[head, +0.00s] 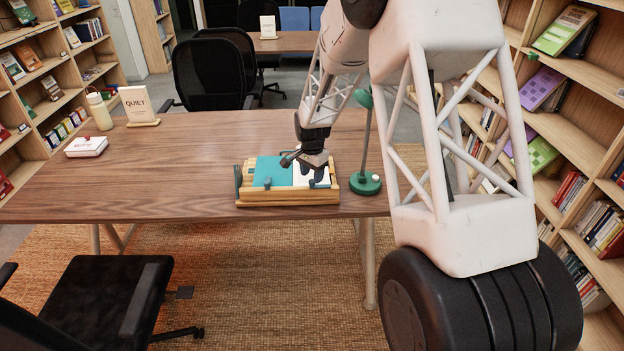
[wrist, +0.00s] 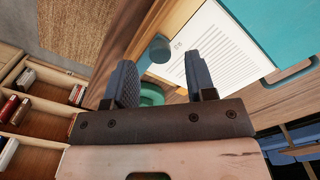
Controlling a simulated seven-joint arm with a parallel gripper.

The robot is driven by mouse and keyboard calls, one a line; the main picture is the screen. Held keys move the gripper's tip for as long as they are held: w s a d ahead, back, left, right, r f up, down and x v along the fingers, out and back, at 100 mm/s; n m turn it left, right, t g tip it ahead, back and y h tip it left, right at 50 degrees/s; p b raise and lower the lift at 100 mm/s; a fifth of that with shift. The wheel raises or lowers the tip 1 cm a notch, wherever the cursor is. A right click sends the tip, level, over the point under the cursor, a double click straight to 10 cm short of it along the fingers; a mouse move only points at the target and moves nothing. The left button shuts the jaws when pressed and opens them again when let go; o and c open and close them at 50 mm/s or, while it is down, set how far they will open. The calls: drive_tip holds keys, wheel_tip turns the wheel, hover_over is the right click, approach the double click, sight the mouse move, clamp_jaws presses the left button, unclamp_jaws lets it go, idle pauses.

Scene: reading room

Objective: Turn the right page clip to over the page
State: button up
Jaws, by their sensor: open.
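A wooden book stand (head: 290,198) holds an open book near the table's front edge. Its left side is teal (head: 272,168) and its right page is white. In the wrist view the printed right page (wrist: 210,45) lies beyond my fingers. The right page clip (wrist: 158,47), blue-grey with a rounded end, shows between the fingertips near the page's edge; I cannot tell whether it overlaps the page. My gripper (wrist: 161,62) is open and empty, with a finger to each side of the clip in the picture. In the head view my gripper (head: 313,177) is over the right page and hides part of it.
A green lamp (head: 365,184) stands just right of the book stand; its base also shows in the wrist view (wrist: 151,93). A QUIET sign (head: 137,104), a bottle (head: 98,111) and a white box (head: 86,146) stand far left. The table between is clear.

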drive_tip(key=shift+f, duration=1.15)
drive_tip(key=c, duration=0.9)
drive_tip(key=shift+c, duration=0.2)
